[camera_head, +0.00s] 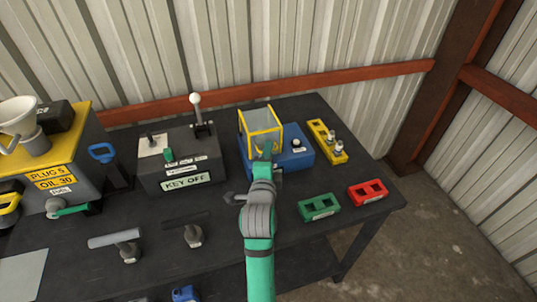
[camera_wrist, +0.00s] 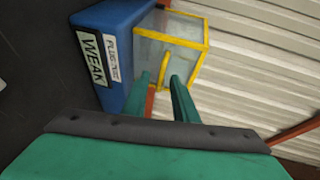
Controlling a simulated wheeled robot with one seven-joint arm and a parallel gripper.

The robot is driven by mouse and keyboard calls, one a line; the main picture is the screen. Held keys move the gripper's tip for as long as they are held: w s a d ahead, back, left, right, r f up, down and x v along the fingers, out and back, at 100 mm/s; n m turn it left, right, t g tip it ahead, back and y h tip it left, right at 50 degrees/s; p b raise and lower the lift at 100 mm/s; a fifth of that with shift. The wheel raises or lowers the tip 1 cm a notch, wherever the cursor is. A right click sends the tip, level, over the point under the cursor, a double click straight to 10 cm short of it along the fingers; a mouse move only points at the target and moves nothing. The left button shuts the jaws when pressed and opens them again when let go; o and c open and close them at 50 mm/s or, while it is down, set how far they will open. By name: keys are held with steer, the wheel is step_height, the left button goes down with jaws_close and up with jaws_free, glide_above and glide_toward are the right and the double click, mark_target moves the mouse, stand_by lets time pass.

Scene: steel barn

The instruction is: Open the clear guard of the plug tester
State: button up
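The plug tester (camera_head: 296,160) is a blue box on the dark bench, with a round dial on its right part. Its clear guard (camera_head: 260,118), a yellow-edged box, stands over the left part of the tester and looks shut. The wrist view shows the blue tester (camera_wrist: 140,18) with white labels, one reading WEAK, and the clear guard (camera_wrist: 184,27). A yellow handle (camera_wrist: 182,57) arches from the guard's near face. My gripper (camera_wrist: 172,78) is open, its two green fingers apart and pointing at the handle. I cannot tell whether they touch it. In the head view my gripper (camera_head: 264,152) partly covers the tester's front.
A grey KEY OFF box (camera_head: 180,165) with a white-knobbed lever stands left of the tester. A yellow plug rack (camera_head: 328,142) is at its right. Green (camera_head: 319,208) and red (camera_head: 368,192) holders lie in front right. Two T-shaped tools lie front left. A metal wall stands behind.

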jaws_close()
stand_by(1.4)
